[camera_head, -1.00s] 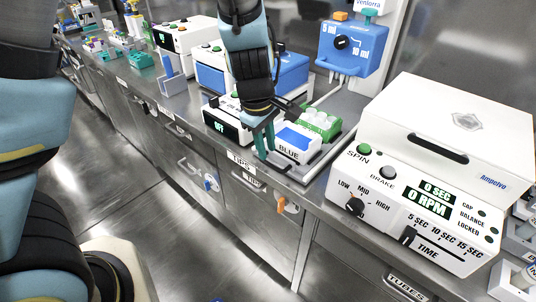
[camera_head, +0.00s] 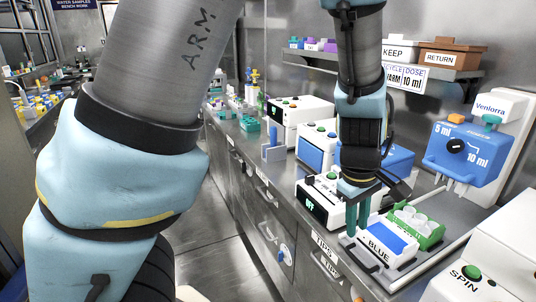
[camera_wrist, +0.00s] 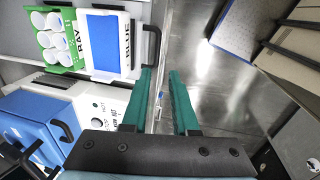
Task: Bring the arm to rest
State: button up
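My gripper (camera_head: 352,218) has green fingers pointing down at the front edge of the bench, close to the left end of a white box labelled BLUE (camera_head: 388,243). In the wrist view my gripper (camera_wrist: 160,95) has its two fingers apart, with nothing between them. The bench edge and steel drawer fronts show beyond the gap. The BLUE box (camera_wrist: 103,43), with its blue top and dark handle, lies just left of the fingers. Whether a finger touches its handle I cannot tell. My arm hangs down from the top of the head view.
A green rack with white caps (camera_head: 418,222) stands behind the BLUE box. A white device reading OFF (camera_head: 318,206) stands to the left. Open floor (camera_head: 205,222) lies before the bench.

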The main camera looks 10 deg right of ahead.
jog(key=w+a+r+m, duration=0.1)
jog(key=w+a, duration=0.2)
jog(key=a, duration=0.8)
jog(key=w+a+r+m+y, duration=0.1)
jog(key=w+a, duration=0.3)
jog(key=a, duration=0.8)
jog(key=w+a+r+m+t, duration=0.1)
jog(key=w+a, duration=0.3)
jog(key=a, duration=0.7)
jog(key=shift+a+r+m+y, duration=0.15)
jog(key=shift+r+m+y, duration=0.25)
jog(key=shift+m, duration=0.3)
